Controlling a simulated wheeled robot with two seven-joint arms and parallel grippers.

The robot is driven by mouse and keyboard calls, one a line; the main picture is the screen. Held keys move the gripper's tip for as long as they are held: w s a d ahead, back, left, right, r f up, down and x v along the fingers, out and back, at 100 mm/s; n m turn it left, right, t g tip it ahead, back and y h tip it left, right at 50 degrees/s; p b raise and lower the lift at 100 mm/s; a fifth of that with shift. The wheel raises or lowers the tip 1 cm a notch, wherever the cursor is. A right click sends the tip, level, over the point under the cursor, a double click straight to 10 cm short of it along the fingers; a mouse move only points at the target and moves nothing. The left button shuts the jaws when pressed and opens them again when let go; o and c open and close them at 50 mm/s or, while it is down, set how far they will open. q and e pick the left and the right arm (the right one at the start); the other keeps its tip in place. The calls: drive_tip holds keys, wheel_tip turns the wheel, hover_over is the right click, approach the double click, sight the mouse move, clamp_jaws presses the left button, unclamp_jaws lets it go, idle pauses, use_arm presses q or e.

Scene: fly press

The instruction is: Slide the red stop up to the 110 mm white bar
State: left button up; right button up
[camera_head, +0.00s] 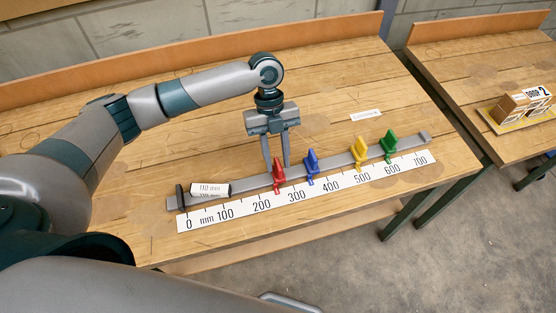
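The red stop (279,174) sits upright on the grey rail (244,185), near the 250 mm region of the scale. The 110 mm white bar (211,190) lies along the rail at its left end, beside the dark end stop (180,197). A stretch of bare rail separates the bar from the red stop. My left gripper (277,165) points down at the red stop, its two fingers apart. The fingertips are at or just behind the stop's top; I cannot tell whether they touch it. My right gripper is not in view.
A blue stop (312,165), a yellow stop (359,152) and a green stop (388,147) stand farther right on the rail. A white scale (310,193) lies in front. A small label (366,115) lies behind. A second table (480,60) holds boxes.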

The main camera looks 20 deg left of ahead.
use_arm(q)
drive_tip(key=shift+s+d+f, duration=0.15)
drive_tip(key=shift+s+f, duration=0.15)
drive_tip(key=shift+f, duration=0.6)
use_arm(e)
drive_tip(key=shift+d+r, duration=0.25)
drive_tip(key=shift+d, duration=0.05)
use_arm(q)
clamp_jaws()
